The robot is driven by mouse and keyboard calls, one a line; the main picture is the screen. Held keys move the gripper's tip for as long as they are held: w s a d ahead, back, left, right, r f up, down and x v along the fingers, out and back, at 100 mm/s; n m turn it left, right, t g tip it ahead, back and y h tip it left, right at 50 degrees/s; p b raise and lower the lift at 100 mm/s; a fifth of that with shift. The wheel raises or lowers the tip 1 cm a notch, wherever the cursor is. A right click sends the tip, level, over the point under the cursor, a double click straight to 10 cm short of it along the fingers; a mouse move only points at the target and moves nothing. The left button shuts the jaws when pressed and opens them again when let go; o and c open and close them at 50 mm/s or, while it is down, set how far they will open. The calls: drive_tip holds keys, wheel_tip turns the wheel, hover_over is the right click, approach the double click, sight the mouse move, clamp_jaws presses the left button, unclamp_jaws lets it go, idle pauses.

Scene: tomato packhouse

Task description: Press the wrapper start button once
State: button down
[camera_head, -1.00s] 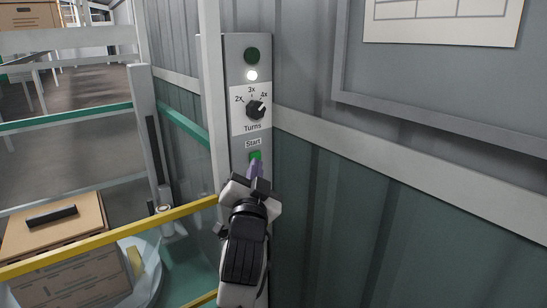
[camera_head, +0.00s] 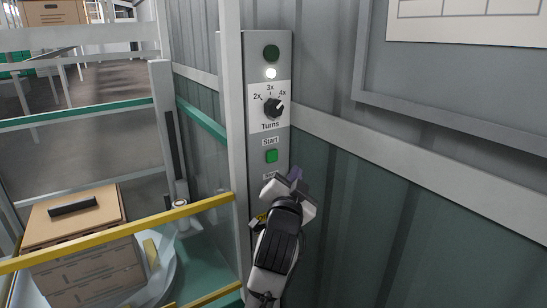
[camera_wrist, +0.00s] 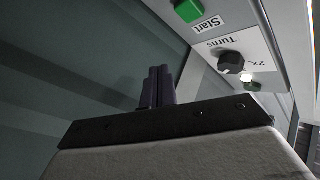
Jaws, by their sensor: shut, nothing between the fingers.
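The green start button (camera_head: 271,156) sits under the "Start" label on the grey control panel (camera_head: 283,60). It also shows at the top of the wrist view (camera_wrist: 189,10), with nothing touching it. My gripper (camera_head: 295,174) is shut and empty. In the head view its fingertips appear just below and to the right of the button, apart from it. In the wrist view the closed dark fingers (camera_wrist: 157,84) point past the panel's edge toward the wall. A label below the button is partly hidden by my gripper.
The Turns knob (camera_head: 273,107), a lit white lamp (camera_head: 270,73) and a dark green round part (camera_head: 271,53) are above the button. A yellow rail (camera_head: 130,231) crosses at left, before stacked boxes (camera_head: 95,262). A framed board (camera_head: 440,80) hangs at right.

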sight(272, 156)
drive_tip(key=shift+w+a, duration=0.65)
drive_tip(key=shift+w, duration=0.25)
drive_tip(key=shift+w+a, duration=0.65)
drive_tip(key=shift+w, duration=0.2)
drive_tip(key=shift+w+a, duration=0.65)
drive_tip(key=shift+w, duration=0.25)
drive_tip(key=shift+w+a, duration=0.25)
drive_tip(key=shift+w, duration=0.1)
